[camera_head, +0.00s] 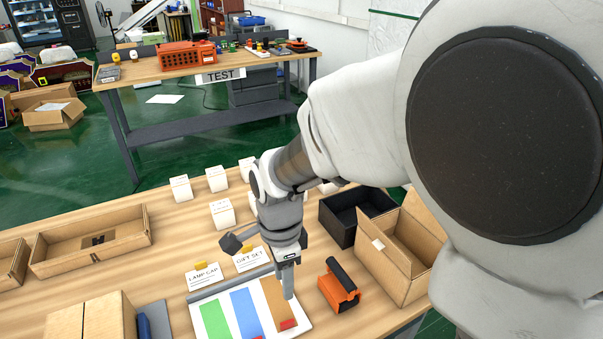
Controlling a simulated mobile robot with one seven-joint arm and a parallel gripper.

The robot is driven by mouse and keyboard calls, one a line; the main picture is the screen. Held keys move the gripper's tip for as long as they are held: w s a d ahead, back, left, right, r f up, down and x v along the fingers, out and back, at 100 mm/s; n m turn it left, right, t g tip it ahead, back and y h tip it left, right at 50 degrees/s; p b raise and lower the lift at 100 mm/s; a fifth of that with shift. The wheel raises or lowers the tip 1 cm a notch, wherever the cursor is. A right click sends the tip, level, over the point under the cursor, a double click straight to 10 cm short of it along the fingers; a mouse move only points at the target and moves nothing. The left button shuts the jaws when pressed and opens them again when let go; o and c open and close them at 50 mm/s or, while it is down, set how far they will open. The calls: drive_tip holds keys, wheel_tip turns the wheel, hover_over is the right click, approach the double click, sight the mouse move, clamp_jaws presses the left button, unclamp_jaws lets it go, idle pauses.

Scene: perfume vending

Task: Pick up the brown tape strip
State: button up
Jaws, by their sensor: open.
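The brown tape strip (272,299) lies on a white board (196,297) at the front middle of the table, with a red end piece (288,325) at its near end. It is the rightmost strip, beside a blue strip (246,312) and a green strip (215,318). My gripper (289,294) points down at the right side of the brown strip, and its fingers cover part of that side. It is open with nothing seen between its fingers. I cannot tell whether the fingertips touch the board.
An orange and black tape dispenser (339,286) stands close to the right of the board. Beyond it are an open carton (398,285) and a black box (340,229). Label cards (205,277) and white boxes (223,214) stand behind. A carton (90,318) is at front left.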

drive_tip(key=b, duration=0.2)
hover_over(287, 322)
drive_tip(key=f, duration=0.8)
drive_tip(key=shift+w+a+f, duration=0.1)
drive_tip(key=shift+w+f, duration=0.15)
drive_tip(key=shift+f, duration=0.15)
drive_tip(key=f+b, duration=0.1)
drive_tip(key=f, duration=0.4)
drive_tip(key=shift+s+f, duration=0.15)
drive_tip(key=shift+s, duration=0.05)
clamp_jaws()
